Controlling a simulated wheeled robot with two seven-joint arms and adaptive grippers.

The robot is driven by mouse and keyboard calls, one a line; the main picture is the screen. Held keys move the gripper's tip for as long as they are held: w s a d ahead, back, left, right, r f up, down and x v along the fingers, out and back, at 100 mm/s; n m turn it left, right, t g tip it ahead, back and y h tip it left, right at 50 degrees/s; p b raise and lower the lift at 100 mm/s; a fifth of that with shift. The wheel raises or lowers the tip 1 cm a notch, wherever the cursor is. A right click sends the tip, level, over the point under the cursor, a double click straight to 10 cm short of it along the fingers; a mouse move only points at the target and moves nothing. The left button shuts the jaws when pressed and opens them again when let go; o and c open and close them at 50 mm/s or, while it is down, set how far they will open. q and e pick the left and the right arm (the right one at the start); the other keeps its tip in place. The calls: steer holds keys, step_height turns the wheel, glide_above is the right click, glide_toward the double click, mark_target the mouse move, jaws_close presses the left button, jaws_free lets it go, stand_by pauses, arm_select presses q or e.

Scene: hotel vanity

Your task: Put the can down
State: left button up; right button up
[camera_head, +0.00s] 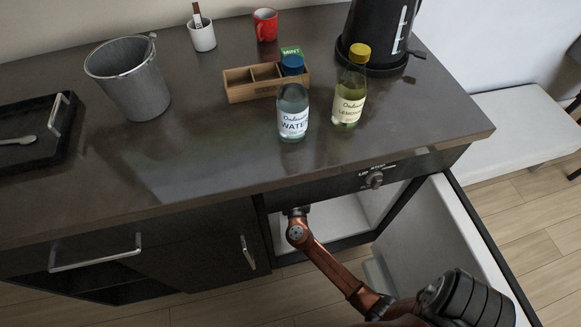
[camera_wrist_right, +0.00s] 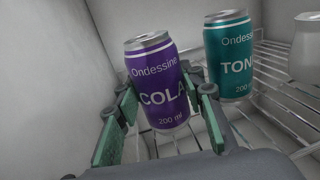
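The purple cola can (camera_wrist_right: 160,88) is inside the fridge in the right wrist view, looking roughly upright. Its base is partly hidden by my gripper, so contact with the rack is unclear. My right gripper (camera_wrist_right: 168,98) has one finger on each side of the can. The left fingertip is very close to the can or touching it; a small gap shows at the right fingertip, so the gripper looks open around the can. In the head view my right arm reaches below the counter, and its gripper is hidden there. My left gripper is not in view.
A teal tonic can (camera_wrist_right: 229,55) stands just right of the cola on the wire rack (camera_wrist_right: 285,95), with a pale container (camera_wrist_right: 306,45) beyond. The fridge wall (camera_wrist_right: 50,80) is close on the left. The fridge door (camera_head: 440,235) stands open under the counter (camera_head: 200,165).

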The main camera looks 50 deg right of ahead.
steer(key=o, duration=0.5)
steer(key=shift+r, duration=0.1)
steer(key=shift+s+a+r, duration=0.1)
steer(key=shift+s+a, duration=0.05)
steer(key=shift+s, duration=0.05)
steer(key=p+v, duration=0.2)
steer(key=v, duration=0.3)
steer(key=shift+r, duration=0.15)
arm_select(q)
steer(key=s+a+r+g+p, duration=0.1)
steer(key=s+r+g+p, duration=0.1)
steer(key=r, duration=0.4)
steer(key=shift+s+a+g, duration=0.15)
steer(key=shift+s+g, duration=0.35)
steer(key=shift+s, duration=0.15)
arm_select(e)
steer(key=shift+v, duration=3.3)
